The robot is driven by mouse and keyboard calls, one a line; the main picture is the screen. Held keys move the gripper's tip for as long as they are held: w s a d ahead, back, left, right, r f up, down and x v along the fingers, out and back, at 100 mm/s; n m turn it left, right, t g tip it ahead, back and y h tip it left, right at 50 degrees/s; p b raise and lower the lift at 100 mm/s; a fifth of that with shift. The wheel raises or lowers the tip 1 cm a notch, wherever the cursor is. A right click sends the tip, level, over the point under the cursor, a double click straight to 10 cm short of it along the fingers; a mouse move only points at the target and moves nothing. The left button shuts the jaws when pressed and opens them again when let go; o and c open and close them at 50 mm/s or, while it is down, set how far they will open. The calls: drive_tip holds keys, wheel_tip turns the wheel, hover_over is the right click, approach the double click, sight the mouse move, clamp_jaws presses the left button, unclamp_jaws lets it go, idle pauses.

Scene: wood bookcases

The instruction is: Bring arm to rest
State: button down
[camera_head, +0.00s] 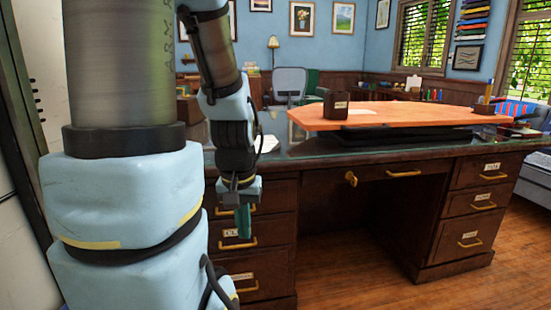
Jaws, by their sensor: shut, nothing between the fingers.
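My arm fills the left side of the head view, with its light blue and grey links close to the camera. My gripper (243,221) hangs at the end of the arm and points down. It is in front of the left drawers of the dark wood desk (325,190). Its greenish fingers are together with nothing seen between them. The arm hides part of the desk's left end.
The desk top carries an orange board (410,117) with a dark cup (336,104) on it. A grey chair (290,82) stands behind. A dark upright frame (22,80) is close on the left. Wooden floor (400,290) is clear at the front right.

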wheel_tip(320, 180, up, 20)
drive_tip(key=p, duration=1.8)
drive_tip(key=shift+r+p, duration=0.25)
drive_tip(key=shift+p, duration=0.1)
